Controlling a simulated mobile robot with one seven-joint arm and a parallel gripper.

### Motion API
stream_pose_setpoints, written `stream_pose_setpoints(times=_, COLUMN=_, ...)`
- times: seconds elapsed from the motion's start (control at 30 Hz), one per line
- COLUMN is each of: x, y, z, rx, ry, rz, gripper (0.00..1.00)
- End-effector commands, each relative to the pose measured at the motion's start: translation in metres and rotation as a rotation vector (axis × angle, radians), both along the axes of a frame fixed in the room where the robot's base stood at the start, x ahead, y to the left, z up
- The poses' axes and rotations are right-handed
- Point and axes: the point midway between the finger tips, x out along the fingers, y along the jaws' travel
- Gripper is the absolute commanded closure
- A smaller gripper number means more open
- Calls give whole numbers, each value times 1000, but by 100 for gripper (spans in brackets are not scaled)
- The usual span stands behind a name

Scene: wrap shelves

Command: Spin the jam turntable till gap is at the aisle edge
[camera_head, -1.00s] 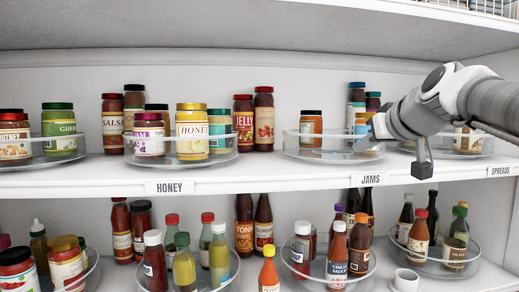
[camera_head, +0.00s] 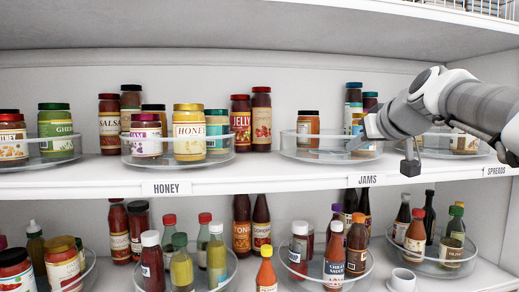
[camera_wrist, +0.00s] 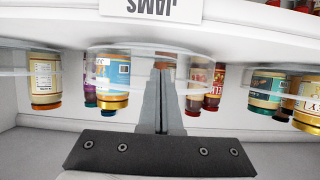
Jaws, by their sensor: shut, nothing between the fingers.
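The jam turntable (camera_head: 312,156) is a clear round tray with a raised rim above the JAMS label (camera_head: 367,180). An orange-filled jar with a black lid (camera_head: 308,128) stands at its left. A blue-label jar with a gold lid (camera_head: 358,123) stands at its right, also in the upside-down wrist view (camera_wrist: 112,75). The front middle of the tray looks bare. My gripper (camera_head: 358,143) is shut and empty at the tray's right front. In the wrist view, its fingers (camera_wrist: 162,95) overlap the turntable between jars; I cannot tell whether they touch the rim.
The honey turntable (camera_head: 180,162) holds several jars to the left. Red-lidded jelly jars (camera_head: 241,122) stand behind, between the two trays. The spreads turntable (camera_head: 460,152) is partly behind my arm at right. The shelf above (camera_head: 150,30) limits height. Bottles crowd the lower shelf.

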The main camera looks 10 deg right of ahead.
Motion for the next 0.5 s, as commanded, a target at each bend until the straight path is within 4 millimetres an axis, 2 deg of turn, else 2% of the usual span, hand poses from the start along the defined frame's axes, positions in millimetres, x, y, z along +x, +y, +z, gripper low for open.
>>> stream_pose_setpoints(times=0.5, x=1, y=-14, z=0, rx=1, ry=-1, rz=-1, gripper=100)
